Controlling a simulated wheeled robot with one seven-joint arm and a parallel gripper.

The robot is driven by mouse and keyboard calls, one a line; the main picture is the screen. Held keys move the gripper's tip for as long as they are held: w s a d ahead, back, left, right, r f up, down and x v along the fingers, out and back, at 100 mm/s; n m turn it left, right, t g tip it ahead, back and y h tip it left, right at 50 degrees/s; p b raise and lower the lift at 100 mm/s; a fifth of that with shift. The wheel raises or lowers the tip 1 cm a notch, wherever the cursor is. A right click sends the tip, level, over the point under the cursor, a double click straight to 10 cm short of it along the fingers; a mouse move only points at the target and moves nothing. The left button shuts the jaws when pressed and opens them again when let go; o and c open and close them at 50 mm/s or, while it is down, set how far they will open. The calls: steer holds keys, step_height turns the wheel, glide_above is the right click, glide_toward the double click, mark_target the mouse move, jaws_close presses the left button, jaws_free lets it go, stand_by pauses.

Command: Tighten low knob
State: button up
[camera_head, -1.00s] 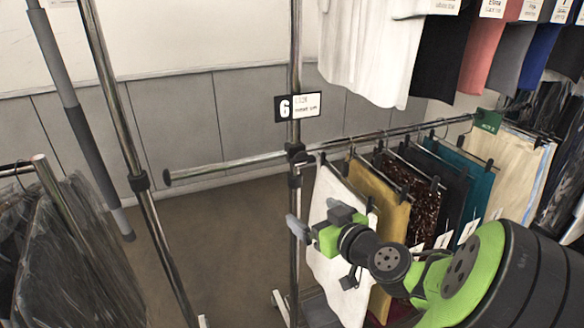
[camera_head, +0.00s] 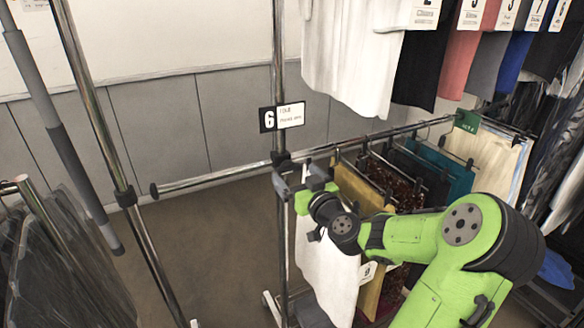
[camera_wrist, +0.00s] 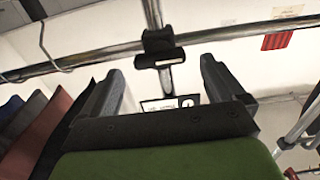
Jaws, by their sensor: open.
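A dark clamp collar (camera_head: 282,158) joins the low rail to the chrome upright, just below the number 6 sign. I take its dark fitting as the low knob. My gripper (camera_head: 289,178) is just below and in front of it, its fingers apart. In the wrist view, a black clamp with a short bar-shaped part (camera_wrist: 158,45) shows on the rail, between and beyond the two fingertips of my open gripper (camera_wrist: 161,70). The jaws hold nothing; I cannot tell whether they touch the knob.
The low rail (camera_head: 215,178) runs across, its left end capped. Skirts and trousers, including a mustard one (camera_head: 362,195), hang right of the upright, close to my arm. A white garment (camera_head: 352,60) hangs above. The number 6 sign (camera_head: 282,117) is on the upright. Open floor lies left.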

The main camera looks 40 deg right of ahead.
mark_target(291, 171)
steer(key=shift+x, duration=1.55)
steer(key=shift+c, duration=0.4)
steer(key=c, duration=1)
steer(key=shift+o, duration=0.2)
